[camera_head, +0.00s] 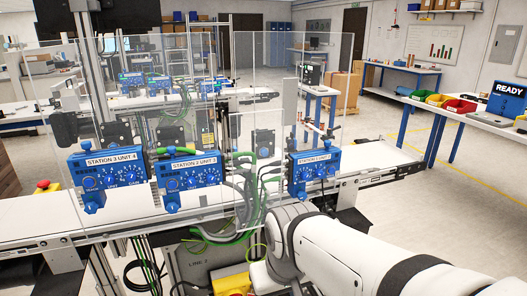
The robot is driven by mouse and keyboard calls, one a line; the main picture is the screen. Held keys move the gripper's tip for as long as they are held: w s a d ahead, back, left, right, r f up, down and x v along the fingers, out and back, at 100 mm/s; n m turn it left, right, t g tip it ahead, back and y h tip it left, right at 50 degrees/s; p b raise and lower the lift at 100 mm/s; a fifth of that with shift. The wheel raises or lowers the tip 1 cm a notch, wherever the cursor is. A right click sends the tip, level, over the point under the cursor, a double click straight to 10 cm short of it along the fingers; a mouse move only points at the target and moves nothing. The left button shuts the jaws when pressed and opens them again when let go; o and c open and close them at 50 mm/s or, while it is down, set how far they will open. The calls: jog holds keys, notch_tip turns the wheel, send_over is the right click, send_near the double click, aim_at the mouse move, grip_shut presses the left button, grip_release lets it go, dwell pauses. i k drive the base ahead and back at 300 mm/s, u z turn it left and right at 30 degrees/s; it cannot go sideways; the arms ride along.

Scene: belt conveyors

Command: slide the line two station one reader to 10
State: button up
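Three blue reader units are mounted along the near belt conveyor (215,211), whose frame carries a label that looks like "LINE 2". The rightmost blue unit (314,171) has a small label that appears to say station 1, with knobs below it. The middle unit (187,182) reads station 2 and the left unit (102,176) reads station 3 unit 4. The scale or setting on the rightmost unit is too small to read. My white arm comes in from the lower right and ends just below the rightmost unit. My gripper's fingers do not show.
Clear panels (245,80) stand over the conveyor. Green and grey cables hang between the middle and right units. A red emergency button (43,185) sits at the left end. A second conveyor line (165,103) stands behind. A bench with coloured bins (460,105) is at right, with open floor before it.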

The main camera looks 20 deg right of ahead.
aim_at(309, 160)
jog(key=z, duration=2.95)
jog(key=k, duration=0.85)
jog(key=u, duration=1.2)
jog(key=i, duration=1)
jog(key=u, duration=0.05)
